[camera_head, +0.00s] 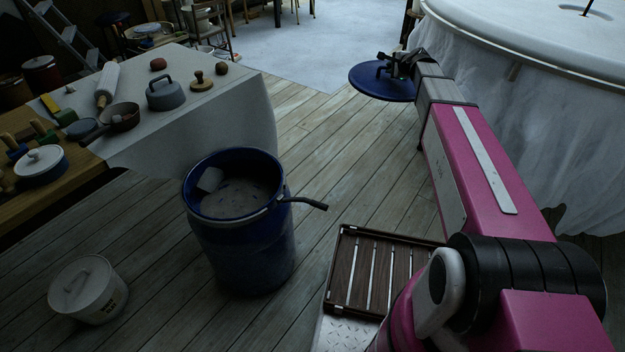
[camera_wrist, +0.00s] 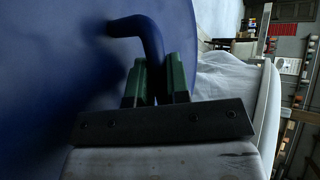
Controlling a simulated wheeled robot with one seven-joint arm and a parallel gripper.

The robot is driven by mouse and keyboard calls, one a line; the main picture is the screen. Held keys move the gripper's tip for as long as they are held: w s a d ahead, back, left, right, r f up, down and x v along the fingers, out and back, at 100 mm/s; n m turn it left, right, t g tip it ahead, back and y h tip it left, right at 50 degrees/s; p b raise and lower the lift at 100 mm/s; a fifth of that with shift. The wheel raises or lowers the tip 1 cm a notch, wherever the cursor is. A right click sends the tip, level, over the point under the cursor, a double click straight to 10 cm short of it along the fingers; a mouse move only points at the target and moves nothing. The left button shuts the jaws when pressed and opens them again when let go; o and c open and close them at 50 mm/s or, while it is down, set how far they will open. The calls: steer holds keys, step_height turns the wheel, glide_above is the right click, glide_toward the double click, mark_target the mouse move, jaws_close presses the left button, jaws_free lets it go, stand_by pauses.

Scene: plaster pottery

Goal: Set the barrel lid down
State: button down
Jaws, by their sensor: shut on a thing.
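The round blue barrel lid (camera_head: 372,84) is held up in the air at the far end of my arm, near the cloth-covered round table. My gripper (camera_head: 401,67) is shut on the lid's handle. In the wrist view the green fingers of my gripper (camera_wrist: 158,82) close around the bent blue handle (camera_wrist: 143,32), and the lid (camera_wrist: 45,85) fills the left side. The open blue barrel (camera_head: 246,255) stands upright on the plank floor, nearer to me and left of the lid. Greyish contents and a pale block show inside it.
A white lidded tub (camera_head: 90,290) stands on the floor at the lower left. A cloth-draped table (camera_head: 215,120) with pots and tools is at the left. A white-draped round table (camera_head: 510,110) is at the right. The plank floor (camera_head: 335,150) between them is clear.

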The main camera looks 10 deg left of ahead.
steer(key=s+a+f+n+g+y, duration=0.1)
steer(key=a+f+n+g, duration=0.1)
steer(key=a+f, duration=0.6)
steer(key=a+f+n+g+y, duration=0.2)
steer(key=a+f+n, duration=0.1)
steer(key=f, duration=0.8)
steer(key=s+a+f+n+g+y, duration=0.1)
steer(key=a+f+n+g, duration=0.1)
steer(key=a+f, duration=0.6)
steer(key=shift+s+a+f+n+g+y, duration=0.2)
steer(key=shift+s+a+f+n+g, duration=1.15)
steer(key=shift+f, duration=5.65)
steer(key=shift+s+a+f+n+g+y, duration=0.2)
steer(key=shift+s+a+f, duration=2.15)
steer(key=shift+f, duration=4.65)
steer(key=shift+s+a+f+n+g+y, duration=0.2)
steer(key=shift+s+a+f+n+g, duration=1.6)
steer(key=shift+f, duration=5.2)
steer(key=shift+s+d+f+m+t, duration=0.1)
steer(key=shift+s+d+m+t, duration=0.6)
steer(key=shift+m+t, duration=0.35)
steer(key=c, duration=1.1)
jaws_free()
steer(key=shift+a, duration=0.1)
steer(key=shift+s, duration=0.1)
